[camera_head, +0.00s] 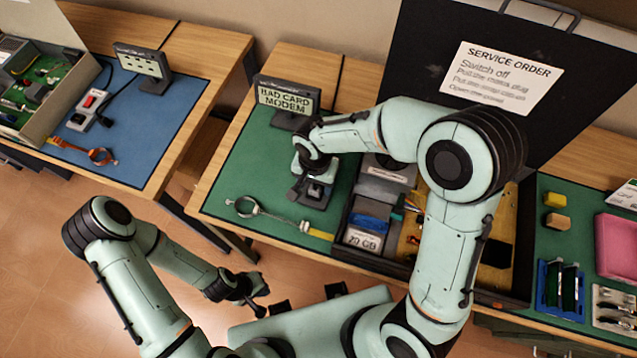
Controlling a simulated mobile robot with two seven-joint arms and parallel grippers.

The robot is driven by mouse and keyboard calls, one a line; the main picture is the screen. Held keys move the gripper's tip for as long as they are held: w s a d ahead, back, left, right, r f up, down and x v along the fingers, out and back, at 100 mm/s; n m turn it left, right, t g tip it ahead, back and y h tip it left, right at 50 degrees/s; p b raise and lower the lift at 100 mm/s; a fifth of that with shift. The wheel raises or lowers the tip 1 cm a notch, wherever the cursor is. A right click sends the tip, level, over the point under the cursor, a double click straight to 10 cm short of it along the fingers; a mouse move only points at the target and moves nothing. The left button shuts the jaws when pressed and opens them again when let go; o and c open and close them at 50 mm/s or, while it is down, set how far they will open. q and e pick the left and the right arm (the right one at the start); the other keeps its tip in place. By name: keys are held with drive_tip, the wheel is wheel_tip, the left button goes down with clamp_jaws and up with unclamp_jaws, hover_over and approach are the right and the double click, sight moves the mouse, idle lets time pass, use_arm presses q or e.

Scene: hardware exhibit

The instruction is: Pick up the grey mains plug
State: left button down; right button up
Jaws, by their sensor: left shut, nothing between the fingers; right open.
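My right gripper (306,189) is open and points down at the left of the open case, over a dark block (318,198) on the green mat. A small grey piece (316,190) on top of that block looks like the grey mains plug, partly hidden by the gripper. I cannot tell whether the fingers touch it. My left gripper (258,292) is shut and empty, low in front of the table, away from the mat.
An open black case (346,240) with electronics stands right of the block, its lid upright behind. A wrist strap (245,208) lies at the mat's front left. A separate table (180,75) is at left.

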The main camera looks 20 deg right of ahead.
drive_tip(key=shift+s+f, duration=0.15)
drive_tip(key=shift+f, duration=0.55)
use_arm(q)
drive_tip(key=shift+s+d+f, duration=0.1)
drive_tip(key=shift+s+f, duration=0.05)
drive_tip(key=shift+f, duration=0.45)
use_arm(e)
drive_tip(key=shift+a, duration=0.1)
drive_tip(key=shift+r, duration=0.1)
drive_tip(key=c, duration=0.9)
